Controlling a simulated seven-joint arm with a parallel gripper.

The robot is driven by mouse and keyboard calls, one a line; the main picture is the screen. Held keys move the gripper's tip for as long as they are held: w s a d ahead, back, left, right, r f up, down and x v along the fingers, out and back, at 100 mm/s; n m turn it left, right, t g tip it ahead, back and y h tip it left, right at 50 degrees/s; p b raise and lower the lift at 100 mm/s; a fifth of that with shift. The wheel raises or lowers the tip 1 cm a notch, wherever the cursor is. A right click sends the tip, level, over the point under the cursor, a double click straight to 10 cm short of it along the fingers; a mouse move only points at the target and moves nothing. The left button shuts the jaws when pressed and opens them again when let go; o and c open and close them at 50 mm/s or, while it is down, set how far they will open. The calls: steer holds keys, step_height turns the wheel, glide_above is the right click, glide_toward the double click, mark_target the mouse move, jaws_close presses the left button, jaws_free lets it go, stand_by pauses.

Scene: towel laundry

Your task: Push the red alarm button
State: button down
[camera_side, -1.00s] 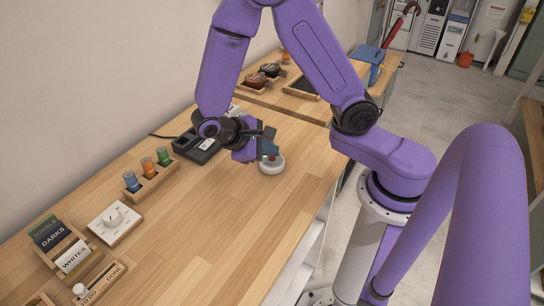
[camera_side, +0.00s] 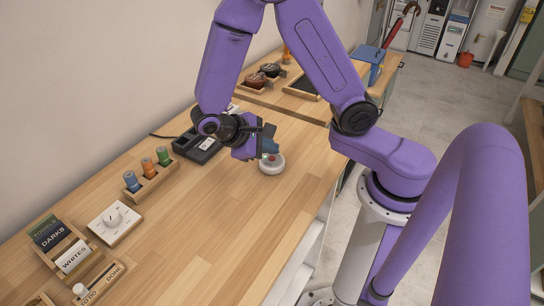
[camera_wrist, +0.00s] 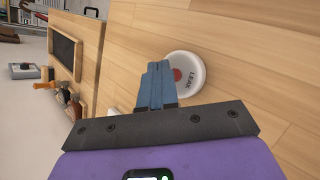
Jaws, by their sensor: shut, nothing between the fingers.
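The alarm button is a round white puck (camera_side: 272,164) on the wooden worktop, with a small red button (camera_wrist: 178,75) in its middle. In the wrist view the puck carries the word LEAK, and my fingers cover part of its left side. My gripper (camera_side: 271,147) is shut and empty, with its blue fingertips just above and beside the puck in the side view. The fingers also show together in the wrist view (camera_wrist: 158,72). A small part of the red shows below the tips in the side view. They look slightly apart from the button.
A dark device (camera_side: 198,146) stands behind my gripper. A rack of coloured spools (camera_side: 148,176), a white dial plate (camera_side: 115,222) and card holders (camera_side: 66,246) sit to the left. The worktop (camera_side: 215,225) in front of the puck is clear.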

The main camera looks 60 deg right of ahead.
steer(key=shift+r, duration=0.1)
step_height(320, 180, up, 6)
stand_by(0.9)
steer(key=s+a+r+n+t+y, duration=0.1)
steer(key=s+n+t+y, duration=0.1)
steer(key=s+n+y, duration=0.2)
steer(key=s+a+r+n+t+y, duration=0.1)
steer(key=s+n+y, duration=0.3)
steer(key=s, duration=0.5)
steer(key=shift+s+a+r+t+y, duration=0.35)
steer(key=shift+a+t+y, duration=0.05)
steer(key=shift+t, duration=0.1)
